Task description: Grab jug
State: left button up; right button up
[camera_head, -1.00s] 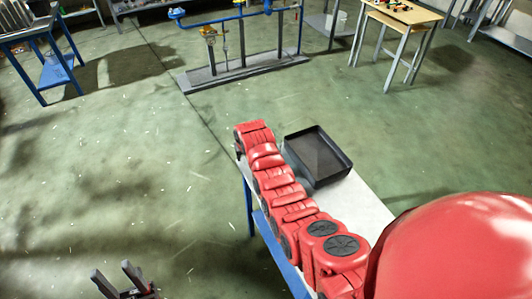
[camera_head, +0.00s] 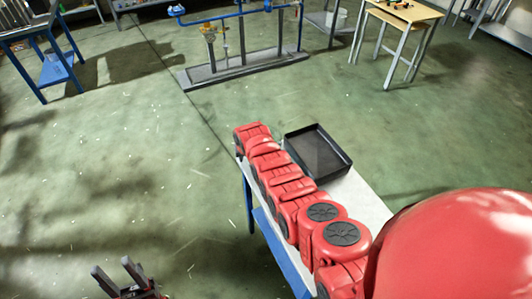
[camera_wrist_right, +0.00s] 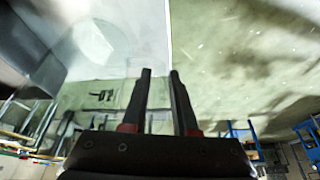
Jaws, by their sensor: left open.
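No jug can be made out for certain in either view. My left gripper (camera_head: 112,265) is at the bottom left of the head view, open and empty above the floor. My right arm stretches over the white-topped table (camera_head: 358,195) in the head view and hides part of it. My right gripper (camera_wrist_right: 160,73) shows in the right wrist view with its two dark fingers apart and nothing between them. In the head view its fingers are hidden or too small to tell.
A black open tray (camera_head: 318,155) lies on the table, close beside my right arm. A blue pipe stand (camera_head: 245,68) and a wooden table (camera_head: 405,12) stand further back. A blue-framed table (camera_head: 42,45) is at the far left. The green floor between is clear.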

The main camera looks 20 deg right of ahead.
grip_shut()
dwell(1.1)
